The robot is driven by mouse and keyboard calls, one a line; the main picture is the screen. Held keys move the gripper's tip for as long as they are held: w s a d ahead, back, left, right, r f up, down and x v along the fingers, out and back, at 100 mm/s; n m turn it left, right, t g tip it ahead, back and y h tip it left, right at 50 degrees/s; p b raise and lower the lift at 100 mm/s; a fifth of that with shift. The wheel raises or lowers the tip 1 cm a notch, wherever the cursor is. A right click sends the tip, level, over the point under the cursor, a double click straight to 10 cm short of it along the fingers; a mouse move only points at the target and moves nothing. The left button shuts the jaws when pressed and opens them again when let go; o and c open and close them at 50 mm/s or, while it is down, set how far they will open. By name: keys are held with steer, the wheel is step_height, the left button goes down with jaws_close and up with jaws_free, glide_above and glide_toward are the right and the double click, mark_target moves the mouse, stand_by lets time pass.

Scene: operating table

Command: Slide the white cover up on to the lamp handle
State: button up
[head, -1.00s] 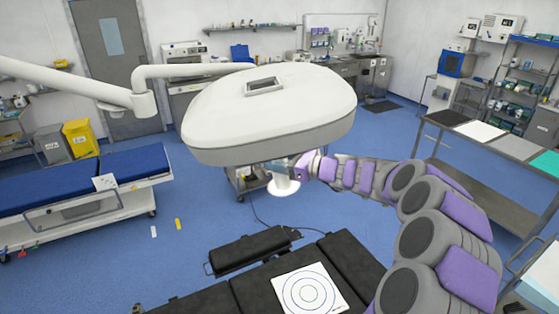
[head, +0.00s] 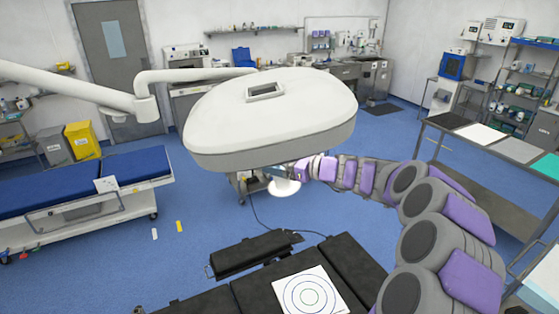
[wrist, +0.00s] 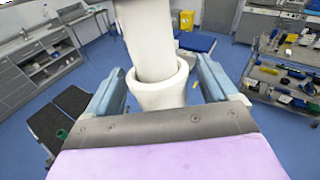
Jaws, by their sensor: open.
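The large white surgical lamp (head: 270,115) hangs on its arm in the head view. The white cover (head: 285,188) shows just under the lamp's lower edge, its wide end facing down. In the wrist view the white lamp handle (wrist: 147,40) runs into the open rim of the cover (wrist: 160,92), so the cover is around the handle's end. My gripper (wrist: 158,88) is open, with one blue finger on each side of the cover. My gripper (head: 290,172) is partly hidden by the lamp in the head view. The cover's lower part is hidden in the wrist view.
A black operating table (head: 235,298) with a target sheet (head: 308,289) lies below. A blue bed (head: 80,178) stands at left and a metal side table (head: 470,175) at right. The lamp's support arm (head: 75,85) crosses the left.

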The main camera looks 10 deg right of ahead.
steer(key=b+v, duration=0.2)
steer(key=v, duration=1.5)
steer(key=shift+d+b, duration=0.15)
steer(key=shift+b, duration=0.2)
steer(key=shift+s, duration=0.15)
steer(key=shift+c, duration=0.5)
